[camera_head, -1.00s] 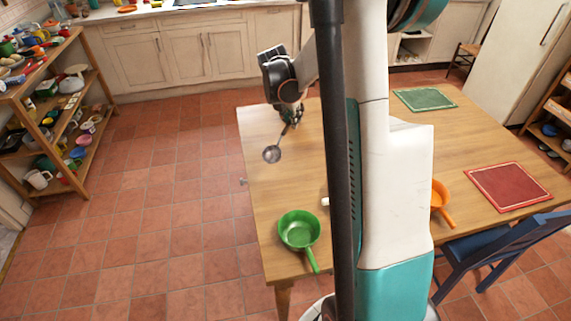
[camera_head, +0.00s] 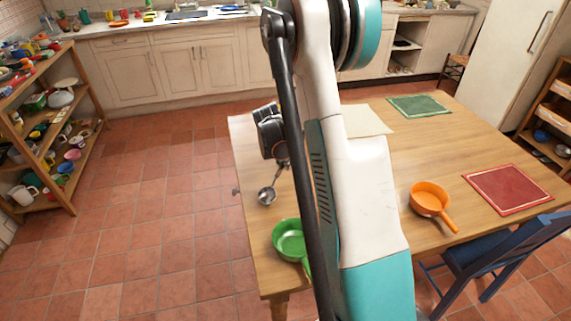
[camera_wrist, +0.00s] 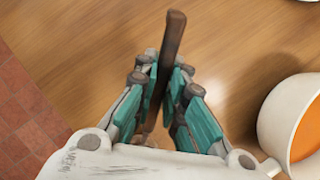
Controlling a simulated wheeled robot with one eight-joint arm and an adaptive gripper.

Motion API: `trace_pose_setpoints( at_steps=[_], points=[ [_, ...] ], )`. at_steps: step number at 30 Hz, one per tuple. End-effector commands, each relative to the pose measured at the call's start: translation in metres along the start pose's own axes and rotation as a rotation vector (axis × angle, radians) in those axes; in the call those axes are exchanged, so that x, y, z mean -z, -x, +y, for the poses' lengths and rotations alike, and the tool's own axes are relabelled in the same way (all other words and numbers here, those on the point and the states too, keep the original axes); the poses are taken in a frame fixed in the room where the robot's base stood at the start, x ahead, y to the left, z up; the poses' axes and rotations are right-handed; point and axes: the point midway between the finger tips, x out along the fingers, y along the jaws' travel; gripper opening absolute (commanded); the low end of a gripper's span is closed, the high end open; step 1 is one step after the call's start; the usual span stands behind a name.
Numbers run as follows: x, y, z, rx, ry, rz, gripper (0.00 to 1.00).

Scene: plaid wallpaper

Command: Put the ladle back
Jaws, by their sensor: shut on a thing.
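The ladle, with a round metallic bowl (camera_head: 267,196) and a thin dark handle, is over the left part of the wooden table (camera_head: 262,222) in the head view. Its bowl hangs low and close to the table; I cannot tell if it touches. My gripper (camera_head: 282,161) is at the handle's upper end. In the wrist view, my gripper (camera_wrist: 166,72) is shut on the ladle's brown handle (camera_wrist: 172,45), which runs between the teal finger pads. The ladle's bowl is out of the wrist view.
A green pan (camera_head: 289,240) is just in front of the ladle. An orange pan (camera_head: 430,198), a red mat (camera_head: 507,189) and a green mat (camera_head: 419,105) lie to the right. A white vessel with orange inside (camera_wrist: 272,125) is beside my gripper. A blue chair (camera_head: 485,255) stands at the table's front right.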

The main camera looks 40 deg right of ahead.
Motion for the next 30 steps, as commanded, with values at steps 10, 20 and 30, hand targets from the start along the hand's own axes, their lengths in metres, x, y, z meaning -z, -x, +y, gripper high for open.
trace_pose_setpoints(
  at_steps=[10,20,30],
  points=[
    [0.002,-0.004,0.000,0.000,0.000,0.000,0.00],
    [0.002,-0.005,0.000,0.000,0.000,0.000,0.31],
    [0.000,0.011,0.000,0.000,0.001,0.000,0.31]
  ],
)
